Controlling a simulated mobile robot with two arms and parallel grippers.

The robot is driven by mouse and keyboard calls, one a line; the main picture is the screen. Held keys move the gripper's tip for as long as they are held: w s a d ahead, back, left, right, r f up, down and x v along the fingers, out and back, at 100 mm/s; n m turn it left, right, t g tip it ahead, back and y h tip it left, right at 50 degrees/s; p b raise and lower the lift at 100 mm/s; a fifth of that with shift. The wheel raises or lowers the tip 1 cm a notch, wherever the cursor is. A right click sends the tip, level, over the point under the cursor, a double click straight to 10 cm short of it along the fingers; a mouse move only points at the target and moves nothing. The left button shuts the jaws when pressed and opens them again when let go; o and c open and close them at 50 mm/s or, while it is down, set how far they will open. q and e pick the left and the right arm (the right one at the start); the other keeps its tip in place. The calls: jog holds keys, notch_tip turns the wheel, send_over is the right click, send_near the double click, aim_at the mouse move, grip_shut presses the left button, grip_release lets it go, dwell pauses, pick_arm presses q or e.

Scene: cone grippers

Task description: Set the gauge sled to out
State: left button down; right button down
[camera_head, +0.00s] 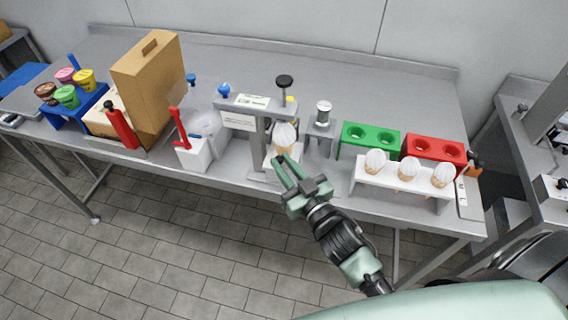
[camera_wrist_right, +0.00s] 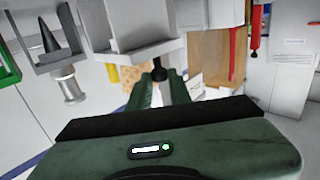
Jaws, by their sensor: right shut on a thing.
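The gauge (camera_head: 258,125) is a grey metal stand with labels and a black-topped post, near the table's front edge. Its sled (camera_head: 270,160) is the small pale carriage low at the front, and a cone with a white top (camera_head: 284,137) stands upright over it. My right gripper (camera_head: 284,162) reaches in from the front and is shut at the sled's front. In the right wrist view a dark knob (camera_wrist_right: 160,72) sits between the fingers of the gripper (camera_wrist_right: 164,88). The fingers partly hide the knob and the sled's front. My left gripper is not in view.
A white rack (camera_head: 400,187) with several cones stands right, before green (camera_head: 370,137) and red (camera_head: 436,150) holders. A white box with a red lever (camera_head: 193,153), a cardboard-coloured case (camera_head: 150,85) and tubs (camera_head: 68,97) are left. The table's back (camera_head: 250,55) is clear.

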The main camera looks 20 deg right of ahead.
dwell(0.4)
jog(key=s+d+p, duration=0.2)
jog(key=s+d, duration=0.4)
jog(key=d, duration=0.4)
jog(key=shift+s, duration=0.35)
jog(key=shift+d, duration=0.1)
jog(key=c, duration=1.6)
grip_release()
jog(key=shift+c, duration=0.2)
jog(key=shift+o, duration=0.3)
jog(key=shift+s+d, duration=0.15)
jog(key=shift+s, duration=0.05)
jog(key=shift+w, duration=0.1)
